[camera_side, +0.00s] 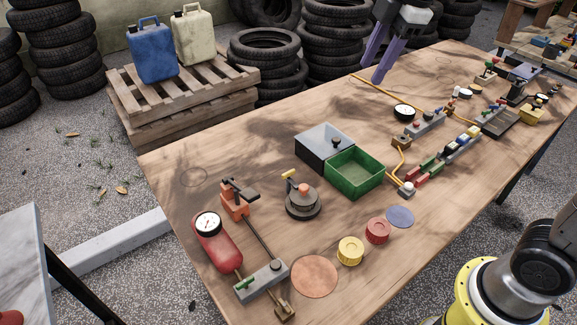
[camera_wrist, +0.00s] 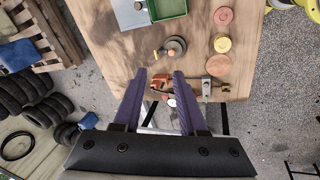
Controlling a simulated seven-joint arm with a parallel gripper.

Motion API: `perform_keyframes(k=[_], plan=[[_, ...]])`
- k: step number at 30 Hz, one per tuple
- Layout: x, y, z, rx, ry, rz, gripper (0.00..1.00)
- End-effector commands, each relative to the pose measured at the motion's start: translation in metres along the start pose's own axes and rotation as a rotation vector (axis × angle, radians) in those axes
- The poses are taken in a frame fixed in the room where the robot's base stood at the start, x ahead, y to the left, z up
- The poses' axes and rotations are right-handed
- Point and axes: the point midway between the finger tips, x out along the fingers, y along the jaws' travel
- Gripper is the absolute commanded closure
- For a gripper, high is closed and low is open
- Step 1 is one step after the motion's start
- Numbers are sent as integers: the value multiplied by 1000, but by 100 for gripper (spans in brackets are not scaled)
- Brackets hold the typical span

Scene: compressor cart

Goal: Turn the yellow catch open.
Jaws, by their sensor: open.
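A small yellow catch (camera_side: 288,174) sticks out at the upper left of a round dark grey fitting (camera_side: 301,206) with an orange cap (camera_side: 303,190). The fitting stands on the wooden table. In the wrist view, the round fitting (camera_wrist: 177,49) lies beyond my fingertips, with a small yellow spot beside it. My gripper (camera_side: 372,70) has two purple fingers and is at the table's far side, well away from the catch. It is open and empty; its spread fingers also show in the wrist view (camera_wrist: 160,73).
A green tray (camera_side: 355,187) and a grey box (camera_side: 316,156) stand close behind the fitting. An orange clamp (camera_side: 235,204) and a red gauge cylinder (camera_side: 217,246) are to its left. Yellow (camera_side: 350,250) and red (camera_side: 377,230) caps lie to its right. The air above is clear.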

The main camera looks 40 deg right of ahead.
Motion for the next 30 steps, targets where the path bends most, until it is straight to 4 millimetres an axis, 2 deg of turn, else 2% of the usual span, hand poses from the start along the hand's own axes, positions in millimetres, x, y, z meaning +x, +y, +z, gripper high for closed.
perform_keyframes(k=[1, 6, 11, 15, 18, 26, 30], plan=[[15, 15, -12, -54, -7, -28, 59], [65, 50, -47, -204, -25, -109, 59], [125, 67, -76, -274, -42, -185, 59], [171, 67, -92, -296, -60, -244, 59], [193, 60, -95, -306, -74, -283, 59], [218, 49, -96, -315, -82, -308, 59], [241, 42, -92, -314, -83, -309, 59]])
